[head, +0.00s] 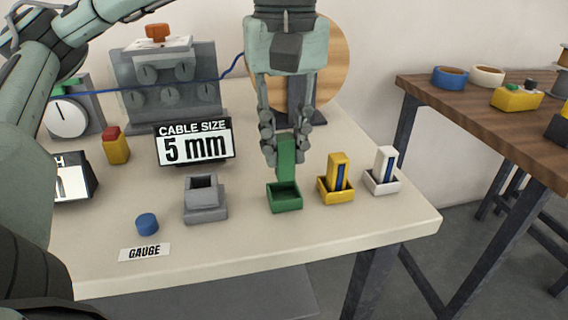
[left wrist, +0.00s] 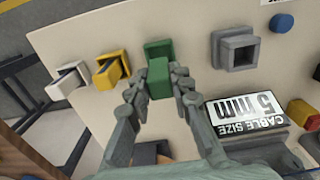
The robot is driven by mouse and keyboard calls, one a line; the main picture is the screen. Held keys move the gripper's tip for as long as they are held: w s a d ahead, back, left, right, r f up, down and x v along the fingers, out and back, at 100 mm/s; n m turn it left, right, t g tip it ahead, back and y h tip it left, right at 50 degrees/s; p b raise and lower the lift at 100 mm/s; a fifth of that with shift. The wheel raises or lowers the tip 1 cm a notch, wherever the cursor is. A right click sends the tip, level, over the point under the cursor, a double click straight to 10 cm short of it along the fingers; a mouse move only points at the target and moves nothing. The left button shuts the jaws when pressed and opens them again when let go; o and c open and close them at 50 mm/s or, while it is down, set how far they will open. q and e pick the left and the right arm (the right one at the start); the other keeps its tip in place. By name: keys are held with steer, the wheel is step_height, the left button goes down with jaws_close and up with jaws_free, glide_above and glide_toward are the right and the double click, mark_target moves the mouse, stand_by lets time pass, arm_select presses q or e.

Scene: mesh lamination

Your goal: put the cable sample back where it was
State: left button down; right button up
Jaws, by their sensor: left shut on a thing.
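My left gripper (head: 287,145) points down and is shut on the green cable sample (head: 287,160), an upright block. The sample stands over the green holder (head: 285,203), its lower end at or inside the holder's rim. I cannot tell if it touches the holder's floor. In the left wrist view my left gripper (left wrist: 160,88) has a finger on each side of the green sample (left wrist: 158,76), with the green holder (left wrist: 158,46) just beyond it. The grey gauge socket (head: 205,205) is empty. My right gripper is not in view.
Yellow (head: 337,188) and white (head: 383,180) holders with upright samples stand close on the right. A "5 mm" cable size display (head: 195,145) stands behind the gauge socket. A blue button (head: 147,224) and GAUGE label (head: 145,252) are at front left. The front table edge is clear.

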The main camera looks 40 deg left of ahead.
mark_target(284, 177)
arm_select(q)
step_height(284, 177, down, 4)
steer(key=shift+a+r, duration=0.1)
steer(key=shift+r, duration=0.15)
steer(key=shift+f, duration=0.1)
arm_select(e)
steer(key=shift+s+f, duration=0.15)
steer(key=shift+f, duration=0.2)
arm_select(q)
steer(key=shift+f, duration=0.1)
steer(key=shift+f, duration=0.1)
steer(key=c, duration=1.7)
jaws_free()
steer(key=o, duration=0.3)
steer(key=shift+o, duration=0.2)
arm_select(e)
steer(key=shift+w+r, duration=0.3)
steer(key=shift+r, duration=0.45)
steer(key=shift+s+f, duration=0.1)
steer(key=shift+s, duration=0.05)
